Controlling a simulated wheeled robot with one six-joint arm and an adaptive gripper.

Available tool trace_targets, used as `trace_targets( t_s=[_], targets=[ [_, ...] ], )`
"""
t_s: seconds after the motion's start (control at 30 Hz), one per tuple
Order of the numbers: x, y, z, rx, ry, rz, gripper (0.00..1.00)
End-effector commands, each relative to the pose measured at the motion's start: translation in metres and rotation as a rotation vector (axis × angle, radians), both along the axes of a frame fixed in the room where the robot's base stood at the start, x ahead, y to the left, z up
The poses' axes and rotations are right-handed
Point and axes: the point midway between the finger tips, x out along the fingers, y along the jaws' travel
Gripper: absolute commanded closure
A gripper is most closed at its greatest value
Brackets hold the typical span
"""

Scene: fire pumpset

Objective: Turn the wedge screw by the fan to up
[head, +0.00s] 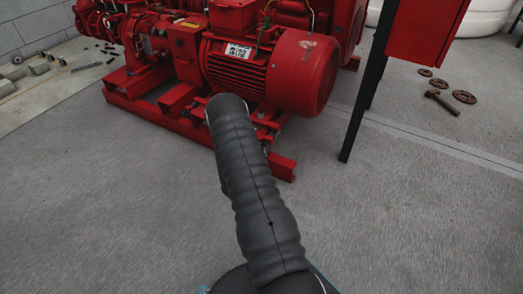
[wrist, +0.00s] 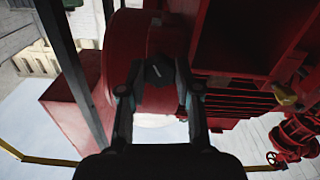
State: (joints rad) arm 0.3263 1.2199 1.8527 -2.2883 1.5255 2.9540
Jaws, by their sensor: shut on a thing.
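In the wrist view my gripper (wrist: 158,76) has its two fingers on either side of a small dark knob-like piece (wrist: 160,69), which I take as the wedge screw, and is shut on it. The piece has a short pale mark on its face; its exact setting is hard to read. It sits in front of the rounded red housing (wrist: 118,50), which seems to be the motor's fan end. In the head view the red motor with its round fan cover (head: 306,72) stands beyond my dark sleeved arm. My gripper and the screw are hidden there.
A red box on dark legs (head: 420,35) stands right of the motor. The red base frame (head: 280,166) juts out below it. Rusty flanges (head: 464,97) and a bolt lie on the floor at right. The grey floor in front is clear.

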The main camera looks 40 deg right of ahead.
Motion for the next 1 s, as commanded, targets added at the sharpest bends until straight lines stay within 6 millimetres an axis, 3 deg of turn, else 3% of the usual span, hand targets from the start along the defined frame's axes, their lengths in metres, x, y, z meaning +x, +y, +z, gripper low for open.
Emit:
trace_targets(
  t_s=[0.27,0.3,0.4,0.77,1.0],
  targets=[
    [-0.004,-0.003,0.0,0.0,0.002,-0.011,1.0],
    [-0.004,-0.003,0.0,0.0,0.002,-0.011,0.62],
    [-0.003,-0.002,0.0,0.0,0.002,-0.009,0.42],
    [0.001,0.002,0.003,-0.001,0.001,0.002,0.42],
    [0.001,0.003,0.034,-0.001,-0.001,0.004,0.42]
  ],
)
